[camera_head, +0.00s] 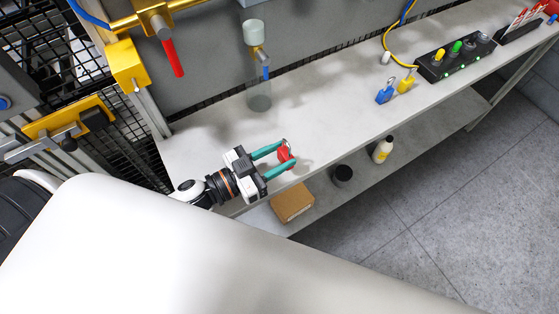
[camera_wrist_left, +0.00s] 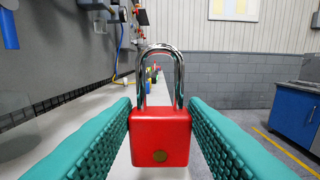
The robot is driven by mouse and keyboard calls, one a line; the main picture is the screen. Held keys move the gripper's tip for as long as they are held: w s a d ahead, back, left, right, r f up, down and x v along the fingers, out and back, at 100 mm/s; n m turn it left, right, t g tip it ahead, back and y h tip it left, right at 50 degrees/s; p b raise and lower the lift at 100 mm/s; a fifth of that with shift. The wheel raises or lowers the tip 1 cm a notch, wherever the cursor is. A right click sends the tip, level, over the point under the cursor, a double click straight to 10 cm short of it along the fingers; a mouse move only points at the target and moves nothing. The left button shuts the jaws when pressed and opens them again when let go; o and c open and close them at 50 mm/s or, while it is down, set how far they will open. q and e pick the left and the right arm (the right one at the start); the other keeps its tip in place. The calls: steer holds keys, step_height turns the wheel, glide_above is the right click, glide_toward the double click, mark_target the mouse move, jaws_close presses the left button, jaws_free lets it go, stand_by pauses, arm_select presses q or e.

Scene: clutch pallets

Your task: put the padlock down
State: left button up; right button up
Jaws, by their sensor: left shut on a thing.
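My left gripper (camera_head: 273,160) is over the left part of the grey bench top (camera_head: 330,95) in the head view. Its two teal fingers are shut on the red padlock (camera_head: 285,154). In the left wrist view the padlock (camera_wrist_left: 160,138) hangs between the fingers (camera_wrist_left: 160,145), upright, with its silver shackle on top and a brass keyhole disc on its face. The shackle looks closed. Whether the padlock touches the bench top cannot be told. My right gripper does not show.
A blue padlock (camera_head: 384,95) and a yellow padlock (camera_head: 406,84) are on the bench to the right. Behind them is a black box with coloured knobs (camera_head: 455,58). A clear cylinder (camera_head: 259,95) stands at the back. A lower shelf holds a cardboard box (camera_head: 292,203), a black container (camera_head: 343,175) and a bottle (camera_head: 382,149).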

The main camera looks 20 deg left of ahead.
arm_select(q)
steer(key=shift+f, duration=1.9)
steer(key=shift+f, duration=0.2)
steer(key=o, duration=1)
steer(key=shift+r, duration=0.15)
steer(key=b+v, duration=0.3)
steer(key=v, duration=0.8)
steer(key=shift+s+a, duration=0.35)
steer(key=shift+s, duration=0.05)
